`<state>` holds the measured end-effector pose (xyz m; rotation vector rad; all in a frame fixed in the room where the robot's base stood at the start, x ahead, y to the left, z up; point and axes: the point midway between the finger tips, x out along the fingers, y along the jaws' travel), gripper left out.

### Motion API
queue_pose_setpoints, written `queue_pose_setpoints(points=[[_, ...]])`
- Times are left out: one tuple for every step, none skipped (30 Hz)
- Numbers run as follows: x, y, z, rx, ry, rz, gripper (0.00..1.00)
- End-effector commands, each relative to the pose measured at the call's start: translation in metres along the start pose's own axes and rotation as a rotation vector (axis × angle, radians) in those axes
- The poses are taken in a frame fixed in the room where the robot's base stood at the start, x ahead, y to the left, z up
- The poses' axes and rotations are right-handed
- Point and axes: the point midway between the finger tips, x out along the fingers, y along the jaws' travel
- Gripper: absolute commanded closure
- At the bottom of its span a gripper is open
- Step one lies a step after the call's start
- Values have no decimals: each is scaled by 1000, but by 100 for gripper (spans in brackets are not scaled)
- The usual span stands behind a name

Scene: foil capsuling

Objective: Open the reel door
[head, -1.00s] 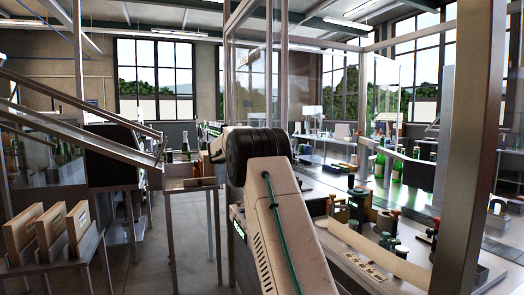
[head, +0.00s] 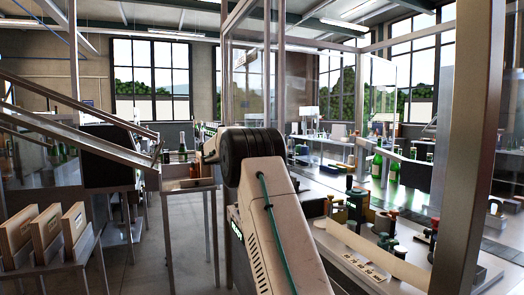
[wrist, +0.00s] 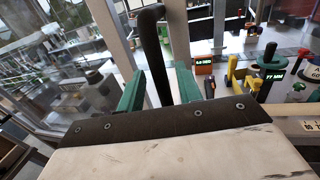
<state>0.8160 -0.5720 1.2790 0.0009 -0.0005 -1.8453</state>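My gripper (wrist: 160,86) has two teal fingers that stand apart, one on each side of a black bar handle (wrist: 152,40). The handle's upper end bends over near the top of the wrist view, and its lower end disappears behind my gripper's body. Narrow gaps seem to show between the handle and the fingers; firm contact is not visible. A metal frame post (wrist: 110,30) stands just left of the handle, with glass beyond it. Which panel is the reel door is not clear. In the head view my arm hides my gripper and the handle.
Metal posts (head: 470,150) and glass panels (head: 388,85) enclose the bench at right. Green bottles (head: 377,165) and dark reel-like parts (head: 357,205) stand on it. A small side table (head: 188,185) and wooden boxes (head: 45,228) are at left, with open floor between.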

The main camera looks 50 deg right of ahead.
Motion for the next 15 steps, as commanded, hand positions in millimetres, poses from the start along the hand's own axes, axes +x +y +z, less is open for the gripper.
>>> queue_pose_setpoints(points=[[-10, 1, 0, 0, 0, 3, 65], [-16, 0, 0, -1, 0, 3, 65], [-23, 1, 1, 0, 0, 4, 65], [-29, 1, 1, 0, 0, 4, 65], [-34, 1, 1, 0, 0, 3, 65], [-40, 1, 0, 0, 0, 3, 65], [-44, 1, 0, -1, 0, 3, 65], [-49, 1, 0, -1, 0, 3, 65], [-54, 1, 0, -1, -1, 3, 65], [-56, 1, 0, -1, -1, 2, 65], [-59, 1, 0, 0, -1, 2, 65], [-61, 1, 0, 0, -1, 2, 65], [-62, 1, 0, 0, -1, 2, 65], [-64, 1, 0, 0, 0, 2, 65], [-64, 1, 0, 0, -1, 1, 65]])
